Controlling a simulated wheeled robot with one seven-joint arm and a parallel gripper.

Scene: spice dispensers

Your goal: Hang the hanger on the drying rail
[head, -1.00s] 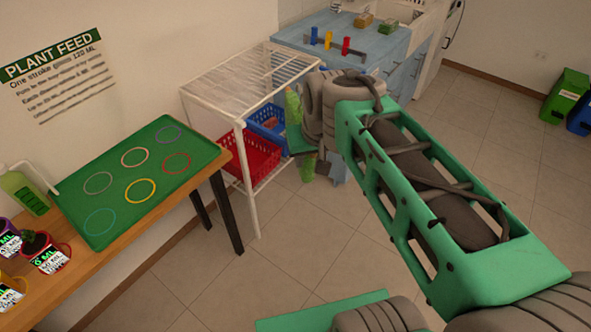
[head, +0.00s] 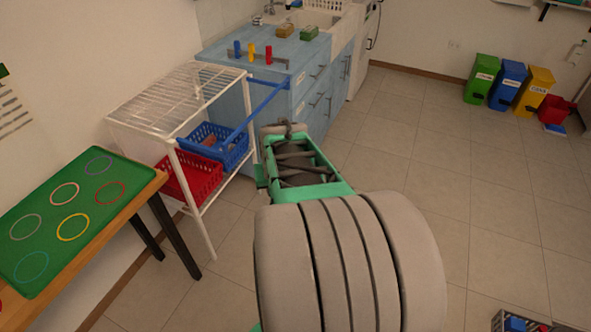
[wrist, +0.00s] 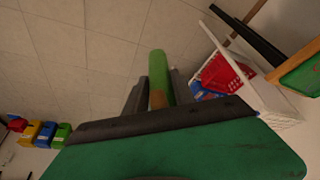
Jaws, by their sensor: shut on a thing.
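In the wrist view my gripper (wrist: 158,90) is shut on a green bar (wrist: 158,64) with a brown patch near the jaws. It seems to be the hanger; only part of its shape shows. In the head view my arm hides the gripper and the held thing. A blue bar (head: 262,107) slants from the blue cabinet's front toward the white rack, and looks like the drying rail. My forearm is just below and right of it. The gap between the hanger and the rail cannot be judged.
A white wire rack (head: 165,92) holds a red basket (head: 196,182) and a blue basket (head: 226,152). A blue cabinet (head: 306,82) stands behind it. A wooden table with a green tray (head: 20,210) is at left. Colored bins (head: 508,86) stand far right. The middle floor is clear.

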